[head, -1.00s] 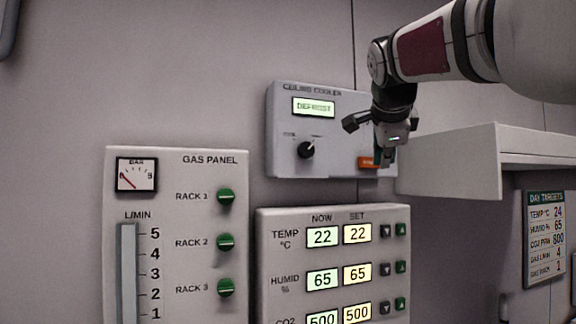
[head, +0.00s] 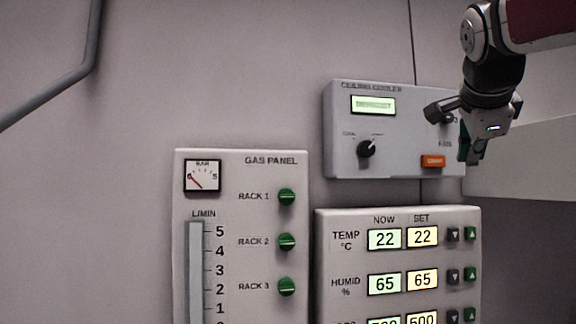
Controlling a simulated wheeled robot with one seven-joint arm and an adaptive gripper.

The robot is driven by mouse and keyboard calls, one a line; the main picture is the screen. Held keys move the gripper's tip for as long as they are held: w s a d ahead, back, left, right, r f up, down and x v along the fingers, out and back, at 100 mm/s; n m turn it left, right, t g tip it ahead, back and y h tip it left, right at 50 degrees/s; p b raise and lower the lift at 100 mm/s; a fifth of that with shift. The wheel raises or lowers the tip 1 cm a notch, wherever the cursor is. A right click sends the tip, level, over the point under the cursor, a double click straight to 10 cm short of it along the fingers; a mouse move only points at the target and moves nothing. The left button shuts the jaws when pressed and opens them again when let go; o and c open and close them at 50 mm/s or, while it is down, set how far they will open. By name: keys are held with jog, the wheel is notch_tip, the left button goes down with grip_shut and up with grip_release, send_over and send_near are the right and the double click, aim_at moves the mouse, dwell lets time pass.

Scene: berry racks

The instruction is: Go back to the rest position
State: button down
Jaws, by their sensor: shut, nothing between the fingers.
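My gripper (head: 468,158) hangs at the upper right with its fingers pointing down. It is shut and holds nothing. It is in front of the right edge of the ceiling cooler box (head: 340,150), to the right of the orange button (head: 433,161), and looks apart from it. The cooler's green screen (head: 373,104) seems to read DEFROST, though it is blurred. The black knob (head: 366,149) sits at the lower left of the box.
The gas panel (head: 240,172) with green rack knobs is on the wall at lower left. A temperature and humidity panel (head: 340,221) is below the cooler. A white shelf or cabinet (head: 535,160) is behind my gripper at right. A grey pipe (head: 82,68) runs at upper left.

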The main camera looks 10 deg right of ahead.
dwell(0.6)
jog(key=s+a+f+n+g+y, duration=0.1)
jog(key=s+a+f+n+y, duration=0.1)
jog(key=s+a+f+n, duration=0.4)
jog(key=s+a+f+n+g+y, duration=0.2)
jog(key=s+a+f+n, duration=0.5)
jog(key=f, duration=1)
jog(key=s+a+f+n+g+y, duration=0.1)
jog(key=s+a+f+n+y, duration=0.1)
jog(key=s+a+f+n, duration=0.5)
notch_tip(320, 180, down, 6)
jog(key=s+n, duration=0.1)
jog(key=n, duration=0.2)
jog(key=shift+a+r+g, duration=0.15)
jog(key=shift+r+g, duration=0.1)
jog(key=shift+g, duration=0.15)
dwell(1.3)
